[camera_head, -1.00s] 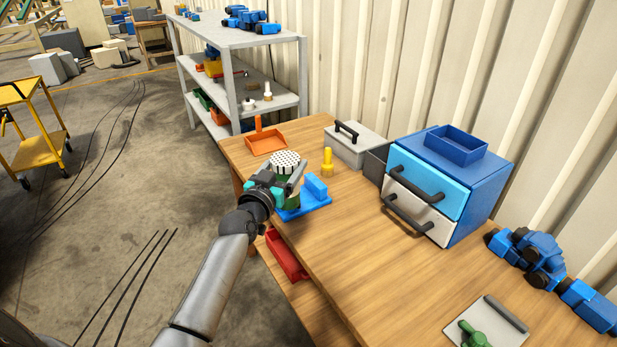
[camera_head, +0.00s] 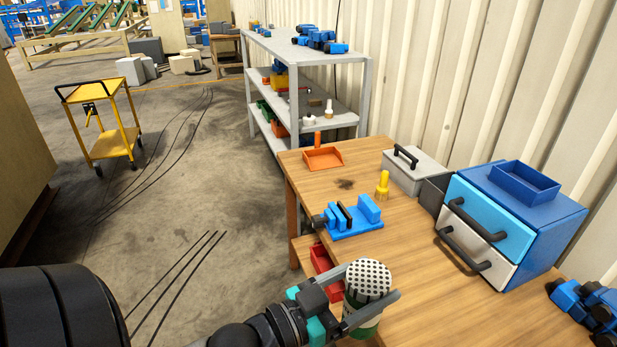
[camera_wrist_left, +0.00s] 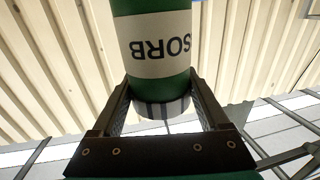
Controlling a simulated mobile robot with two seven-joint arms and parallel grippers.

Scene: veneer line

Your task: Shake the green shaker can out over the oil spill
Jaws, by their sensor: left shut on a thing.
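The green shaker can (camera_head: 364,312) has a pale lid with dark holes and is at the bottom centre of the head view. My left gripper (camera_head: 360,322) is shut on its sides. The can's lid faces up toward the head camera. In the left wrist view the green can (camera_wrist_left: 175,75) sits between my left fingers (camera_wrist_left: 165,110), and its white label reads "SORB" upside down. A dark patch, which looks like the oil spill (camera_head: 346,184), lies on the wooden bench beyond the blue vise, apart from the can. My right gripper is not in view.
The blue vise (camera_head: 352,218) stands between the can and the dark patch. A red bin (camera_head: 322,262) sits below the bench edge.

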